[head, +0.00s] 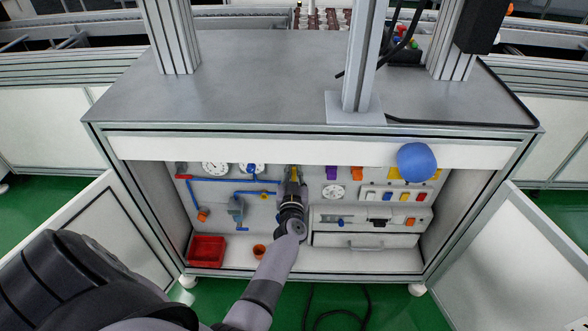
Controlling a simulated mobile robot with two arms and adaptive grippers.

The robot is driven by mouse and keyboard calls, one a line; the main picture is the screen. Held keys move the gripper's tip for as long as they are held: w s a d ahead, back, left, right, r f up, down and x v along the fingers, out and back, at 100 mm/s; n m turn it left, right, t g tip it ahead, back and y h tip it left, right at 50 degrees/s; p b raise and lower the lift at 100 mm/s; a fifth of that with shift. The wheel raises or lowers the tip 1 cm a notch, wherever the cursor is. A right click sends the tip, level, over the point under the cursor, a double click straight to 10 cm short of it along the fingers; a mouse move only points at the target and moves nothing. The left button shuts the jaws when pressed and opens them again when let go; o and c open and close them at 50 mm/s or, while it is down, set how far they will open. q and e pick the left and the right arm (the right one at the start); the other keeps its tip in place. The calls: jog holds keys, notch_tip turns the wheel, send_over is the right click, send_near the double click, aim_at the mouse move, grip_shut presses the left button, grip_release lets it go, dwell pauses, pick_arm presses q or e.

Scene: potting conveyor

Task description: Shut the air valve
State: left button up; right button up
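My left gripper (293,178) reaches into the open cabinet under the grey bench top, against the back panel. A yellow part (295,173) shows at its fingertips; I cannot tell whether the fingers touch it or are closed on it. Blue air piping (208,181) runs along the panel to the left of the gripper, with a small yellow part (263,195) on it and a red part (181,177) at its left end. Which of these is the air valve is too small to tell, and my gripper hides part of the panel. My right gripper is not in view.
A red bin (207,251) and an orange cup (259,251) stand on the cabinet floor. A drawer unit (365,241) is to the right of my arm. A blue ball-shaped thing (416,162) shows before the upper right edge. Open doors (120,230) flank the cabinet.

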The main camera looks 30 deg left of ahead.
pick_arm(q)
grip_shut()
